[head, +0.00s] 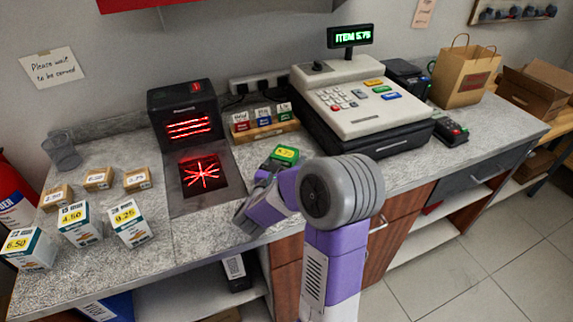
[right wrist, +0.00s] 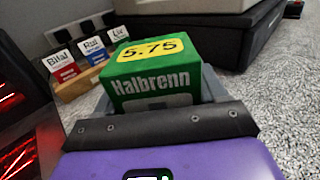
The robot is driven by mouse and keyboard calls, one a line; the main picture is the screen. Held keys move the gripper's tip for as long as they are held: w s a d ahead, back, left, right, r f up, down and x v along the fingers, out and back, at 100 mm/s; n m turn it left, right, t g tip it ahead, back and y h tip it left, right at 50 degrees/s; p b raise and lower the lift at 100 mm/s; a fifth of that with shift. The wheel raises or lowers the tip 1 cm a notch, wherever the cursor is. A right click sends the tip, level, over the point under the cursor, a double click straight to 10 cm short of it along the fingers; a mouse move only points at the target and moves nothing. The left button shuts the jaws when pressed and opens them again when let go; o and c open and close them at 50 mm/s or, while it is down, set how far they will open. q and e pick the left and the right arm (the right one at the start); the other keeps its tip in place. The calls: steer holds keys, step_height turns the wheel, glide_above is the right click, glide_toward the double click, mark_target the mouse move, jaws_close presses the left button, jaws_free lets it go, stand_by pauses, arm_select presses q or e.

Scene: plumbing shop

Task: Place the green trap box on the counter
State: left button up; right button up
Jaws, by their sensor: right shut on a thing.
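The green trap box (head: 284,155) has a yellow label on top. In the right wrist view the green box (right wrist: 152,75) shows "5.75" and "Halbrenn" and sits between the fingers. My right gripper (head: 272,168) is shut on it, over the counter (head: 217,225) between the scanner plate and the cash register. Whether the box's underside touches the counter is hidden. My left gripper is not in view.
The scanner (head: 187,115) with its red-lit plate (head: 203,174) is left of the box. A card holder (head: 264,130) stands behind it, and the cash register (head: 361,103) is to the right. Several small priced boxes (head: 128,222) stand on the left counter.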

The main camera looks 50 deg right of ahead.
steer(key=shift+f, duration=0.35)
steer(key=shift+r, duration=0.15)
steer(key=shift+f, duration=0.2)
steer(key=o, duration=1.2)
